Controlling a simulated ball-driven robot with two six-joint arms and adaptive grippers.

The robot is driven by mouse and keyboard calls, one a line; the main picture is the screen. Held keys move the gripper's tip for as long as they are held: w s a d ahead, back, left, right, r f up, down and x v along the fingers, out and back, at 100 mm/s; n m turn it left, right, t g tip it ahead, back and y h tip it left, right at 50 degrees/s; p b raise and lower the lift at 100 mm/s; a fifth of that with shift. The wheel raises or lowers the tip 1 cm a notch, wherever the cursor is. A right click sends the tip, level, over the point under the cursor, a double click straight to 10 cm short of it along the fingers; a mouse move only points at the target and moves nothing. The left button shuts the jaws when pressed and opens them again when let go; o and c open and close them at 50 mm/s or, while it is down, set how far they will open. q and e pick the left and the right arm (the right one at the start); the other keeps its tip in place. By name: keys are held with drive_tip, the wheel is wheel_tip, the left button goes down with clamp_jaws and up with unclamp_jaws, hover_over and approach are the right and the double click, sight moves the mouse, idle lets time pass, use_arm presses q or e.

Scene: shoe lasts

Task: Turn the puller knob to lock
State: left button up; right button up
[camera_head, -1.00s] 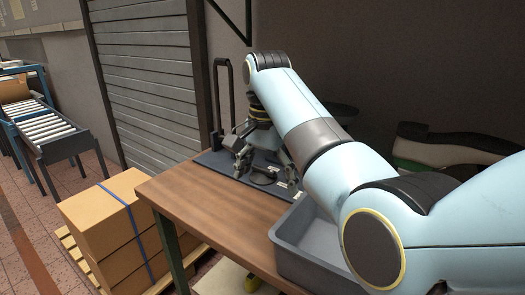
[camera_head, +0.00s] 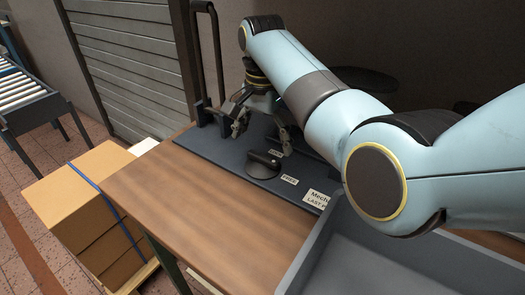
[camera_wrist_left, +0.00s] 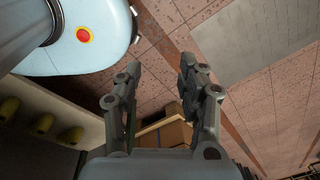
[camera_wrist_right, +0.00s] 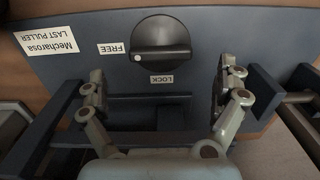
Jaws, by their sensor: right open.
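The puller knob (camera_head: 264,164) is a round black dial on the dark base plate (camera_head: 222,148) of the last puller, on the wooden table. In the right wrist view the knob (camera_wrist_right: 161,44) has a white dot on its left side, beside the FREE label (camera_wrist_right: 112,48). The LOCK label (camera_wrist_right: 162,79) is below it there. My right gripper (camera_head: 262,128) is open and empty, above the plate just behind the knob and not touching it. My left gripper (camera_wrist_left: 156,75) is open and empty, over the tiled floor, out of the head view.
A tall dark handle (camera_head: 208,60) rises at the plate's back left. A grey tray (camera_head: 318,250) stands at the table's front right. The wooden table top (camera_head: 190,205) left of the tray is clear. Cardboard boxes (camera_head: 75,200) stand on a pallet to the left.

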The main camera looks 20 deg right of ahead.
sight(263, 157)
wheel_tip(263, 157, down, 4)
drive_tip(key=shift+r, duration=0.1)
drive_tip(key=shift+f, duration=0.35)
drive_tip(key=c, duration=1.1)
use_arm(q)
drive_tip(key=shift+w+d+f, duration=0.2)
drive_tip(key=shift+w+d, duration=0.1)
drive_tip(key=shift+w, duration=0.45)
drive_tip(key=shift+r, duration=0.1)
